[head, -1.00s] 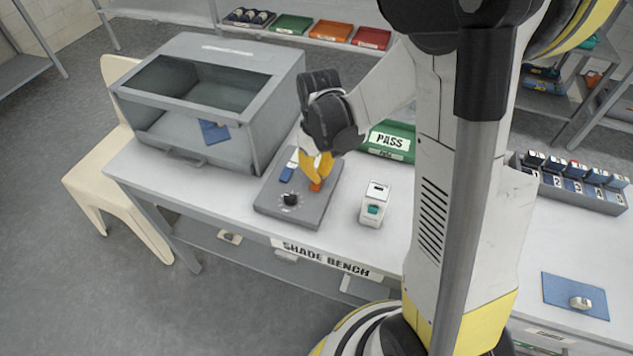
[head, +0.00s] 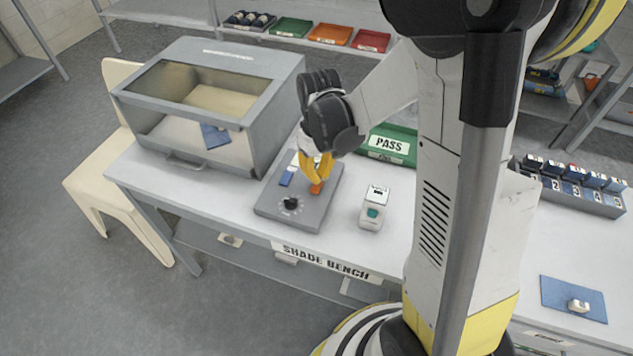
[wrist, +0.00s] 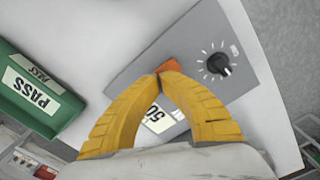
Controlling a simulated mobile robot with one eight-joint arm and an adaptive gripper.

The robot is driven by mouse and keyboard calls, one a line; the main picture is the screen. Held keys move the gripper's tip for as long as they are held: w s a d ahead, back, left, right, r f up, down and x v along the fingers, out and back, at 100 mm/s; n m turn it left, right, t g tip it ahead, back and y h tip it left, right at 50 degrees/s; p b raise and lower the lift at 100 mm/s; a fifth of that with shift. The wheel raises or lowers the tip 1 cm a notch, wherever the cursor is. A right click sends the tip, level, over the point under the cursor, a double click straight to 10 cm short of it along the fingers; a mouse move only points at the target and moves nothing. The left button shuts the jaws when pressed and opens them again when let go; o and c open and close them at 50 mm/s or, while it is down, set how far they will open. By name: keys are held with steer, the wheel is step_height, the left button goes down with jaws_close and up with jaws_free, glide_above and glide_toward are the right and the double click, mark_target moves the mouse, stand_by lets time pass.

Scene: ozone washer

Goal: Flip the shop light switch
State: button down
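A grey control panel (head: 275,208) lies on the bench with a black knob (head: 291,203), a blue switch (head: 287,177) and an orange switch (head: 317,188). I cannot read which one is the shop light switch. My gripper (head: 318,181) points down at the orange switch, its yellow fingertips together with nothing seen between them. In the wrist view the fingertips (wrist: 163,74) meet right at the orange switch (wrist: 169,66) and partly cover it; they seem to touch it. The knob (wrist: 218,64) is to the right there. The blue switch is not seen in the wrist view.
A grey viewing booth (head: 262,110) stands left of the panel, its inside lit warm yellow, with a blue card (head: 215,135) in it. A small white device (head: 374,208) stands right of the panel. A green PASS tray (head: 392,146) is behind. The bench front is clear.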

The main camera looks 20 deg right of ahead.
steer(key=shift+r+p, duration=1.65)
steer(key=shift+r, duration=0.9)
steer(key=shift+a+r, duration=0.1)
steer(key=shift+r, duration=0.2)
steer(key=s+a+r+m+t, duration=0.3)
steer(key=s+r+t, duration=0.4)
steer(key=s+r, duration=0.4)
step_height(320, 180, up, 4)
steer(key=shift+s+a+f, duration=0.15)
steer(key=shift+s+a, duration=0.2)
steer(key=shift+a, duration=0.35)
